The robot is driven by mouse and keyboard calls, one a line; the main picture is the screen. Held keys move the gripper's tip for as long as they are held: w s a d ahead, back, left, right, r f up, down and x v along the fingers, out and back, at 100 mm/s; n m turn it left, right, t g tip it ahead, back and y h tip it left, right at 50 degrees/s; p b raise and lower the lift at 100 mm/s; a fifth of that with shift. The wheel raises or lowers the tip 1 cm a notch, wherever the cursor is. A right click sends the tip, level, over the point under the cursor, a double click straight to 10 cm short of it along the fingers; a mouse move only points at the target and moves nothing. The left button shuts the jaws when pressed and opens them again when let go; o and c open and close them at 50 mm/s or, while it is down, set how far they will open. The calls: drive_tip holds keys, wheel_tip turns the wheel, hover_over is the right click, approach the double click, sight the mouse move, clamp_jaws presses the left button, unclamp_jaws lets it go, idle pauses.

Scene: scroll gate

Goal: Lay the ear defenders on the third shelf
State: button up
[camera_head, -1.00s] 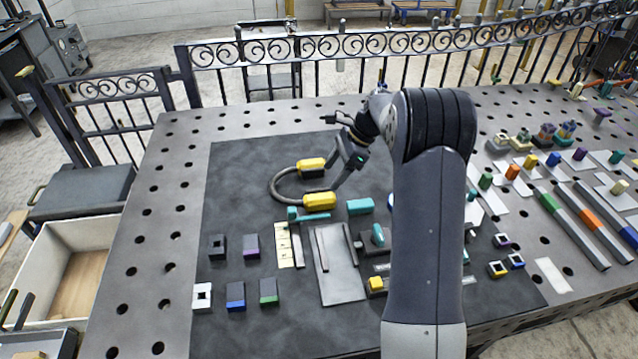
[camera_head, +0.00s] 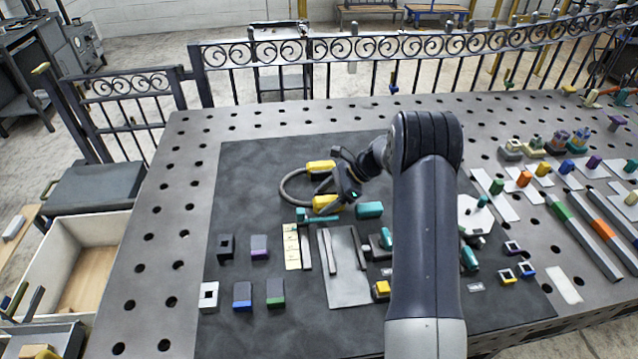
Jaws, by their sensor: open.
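The ear defenders, two yellow cups (camera_head: 325,204) on a curved grey band (camera_head: 287,187), lie on the dark mat with the band toward the left. My gripper (camera_head: 333,187) is open at the right side of the ear defenders, close to the two cups. Its dark body partly covers the nearer cup. I cannot tell whether its fingers touch the ear defenders or how they sit around them. I cannot make out with certainty which thing is the third shelf; a rack (camera_head: 280,55) stands behind the railing, partly hidden by its bars.
The dark mat (camera_head: 250,160) is clear left of the ear defenders. Teal blocks (camera_head: 369,209), a plate (camera_head: 345,270) and several small blocks lie nearer. Coloured bars and pegs fill the table's right. An iron railing (camera_head: 400,48) runs behind; an open bin (camera_head: 75,265) stands left.

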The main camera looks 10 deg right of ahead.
drive_tip(key=shift+a+f, duration=0.4)
drive_tip(key=shift+a, duration=0.05)
drive_tip(key=shift+c, duration=0.5)
drive_tip(key=shift+r, duration=0.1)
drive_tip(key=c, duration=1.2)
